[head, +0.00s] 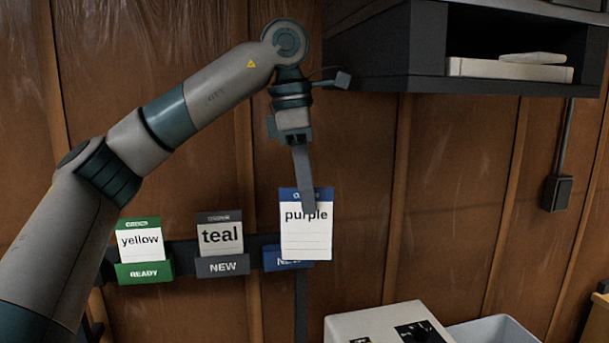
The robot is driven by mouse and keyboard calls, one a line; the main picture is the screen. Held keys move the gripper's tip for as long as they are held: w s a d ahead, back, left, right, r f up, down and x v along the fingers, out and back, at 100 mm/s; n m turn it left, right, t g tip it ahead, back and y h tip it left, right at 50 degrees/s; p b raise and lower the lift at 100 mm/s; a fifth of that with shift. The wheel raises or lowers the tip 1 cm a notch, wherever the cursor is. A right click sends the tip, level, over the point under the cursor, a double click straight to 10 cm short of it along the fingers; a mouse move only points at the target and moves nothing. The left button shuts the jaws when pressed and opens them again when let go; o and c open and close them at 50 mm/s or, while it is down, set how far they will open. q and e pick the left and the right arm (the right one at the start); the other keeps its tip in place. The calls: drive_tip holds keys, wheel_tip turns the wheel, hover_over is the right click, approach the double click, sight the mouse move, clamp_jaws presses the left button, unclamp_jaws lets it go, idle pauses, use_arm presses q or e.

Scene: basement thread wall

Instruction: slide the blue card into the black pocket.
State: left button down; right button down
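My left gripper (308,203) comes down from above and is shut on the blue card (305,239), a white card with a blue header and the word "purple". The card hangs roughly upright, and its lower part covers much of the blue pocket (271,260). The black pocket (222,267), dark grey and marked "NEW", is on the wall rail just left of the held card. A dark-headed card (220,237) reading "teal" stands in the black pocket. My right gripper is not in view.
A green pocket (145,272) marked "READY" holds a green-headed "yellow" card (140,241) at the left. A dark shelf (400,50) juts out at upper right. A white box (385,325) and a pale bin (495,332) stand below right.

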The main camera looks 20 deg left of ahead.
use_arm(q)
drive_tip(key=s+d+f+m+g, duration=0.1)
drive_tip(key=s+f+m, duration=0.2)
drive_tip(key=f+m, duration=0.4)
drive_tip(key=s+d+f+m+y, duration=0.1)
drive_tip(key=s+f+m, duration=0.1)
drive_tip(key=f+m, duration=0.6)
drive_tip(key=s+d+f+m+g, duration=0.1)
drive_tip(key=f+m, duration=0.7)
drive_tip(key=f, duration=0.8)
drive_tip(key=s+d, duration=0.1)
drive_tip(key=s, duration=0.1)
drive_tip(key=shift+s+g+y, duration=0.3)
drive_tip(key=shift+s, duration=0.05)
